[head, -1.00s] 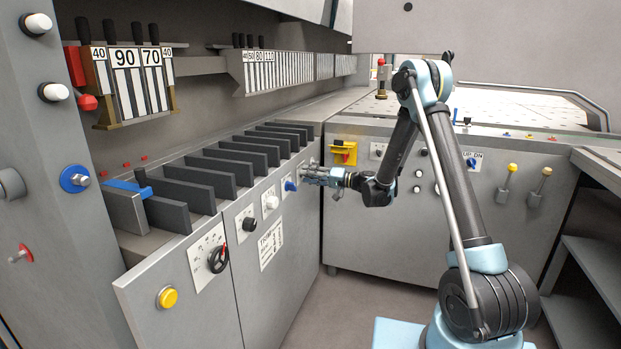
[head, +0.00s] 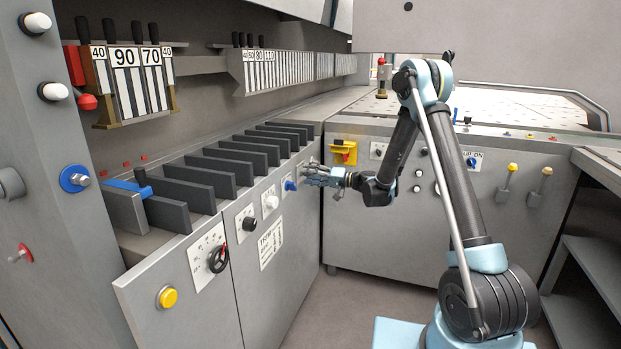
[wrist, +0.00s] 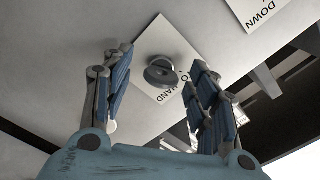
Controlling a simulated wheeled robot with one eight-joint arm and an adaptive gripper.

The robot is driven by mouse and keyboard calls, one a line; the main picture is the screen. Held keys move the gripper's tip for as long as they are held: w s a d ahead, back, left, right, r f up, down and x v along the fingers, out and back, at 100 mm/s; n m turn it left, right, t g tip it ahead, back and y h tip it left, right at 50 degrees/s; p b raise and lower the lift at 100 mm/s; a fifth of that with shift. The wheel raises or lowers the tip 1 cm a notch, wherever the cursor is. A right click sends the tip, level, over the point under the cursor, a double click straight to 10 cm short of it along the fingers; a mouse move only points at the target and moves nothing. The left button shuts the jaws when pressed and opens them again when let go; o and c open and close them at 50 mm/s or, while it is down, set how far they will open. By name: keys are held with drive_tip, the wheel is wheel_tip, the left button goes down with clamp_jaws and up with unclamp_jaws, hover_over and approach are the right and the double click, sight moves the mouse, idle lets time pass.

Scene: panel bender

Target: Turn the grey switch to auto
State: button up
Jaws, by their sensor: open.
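The grey switch (wrist: 168,71) is a round knob on a white label (wrist: 152,45) on the grey panel in the wrist view. The letters "TO" and "MAND" or "HAND" show beside it, partly covered by a finger. My gripper (wrist: 162,59) is open, with one blue-padded finger on each side of the knob and gaps between. Which way the knob points is hard to tell. In the head view my gripper (head: 309,176) is at the far end of the left panel's front. There its fingers hide the grey switch or make it hard to pick out.
A blue knob (head: 290,186) sits just left of my gripper, with a white knob (head: 270,202) further left. A yellow box with a red knob (head: 343,152) is on the adjoining panel to the right. A "DOWN" label (wrist: 262,12) shows in the wrist view.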

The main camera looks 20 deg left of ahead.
drive_tip(key=d, duration=1.1)
drive_tip(key=shift+s+d, duration=0.4)
drive_tip(key=s+d+r+m+t+h, duration=0.1)
drive_tip(key=s+d+r+h, duration=0.25)
drive_tip(key=s+d, duration=0.45)
drive_tip(key=s+d+r+m+h, duration=0.1)
drive_tip(key=s+d+r+h, duration=0.2)
drive_tip(key=s+d+h, duration=0.35)
drive_tip(key=s+d+f+m+h, duration=0.1)
drive_tip(key=s+d+f+h, duration=0.3)
drive_tip(key=s+d, duration=0.9)
drive_tip(key=s+d+f+m+h, duration=0.2)
drive_tip(key=s+d+f+h, duration=0.2)
drive_tip(key=s+d, duration=0.9)
drive_tip(key=shift+s+f, duration=0.15)
drive_tip(key=shift+f, duration=0.1)
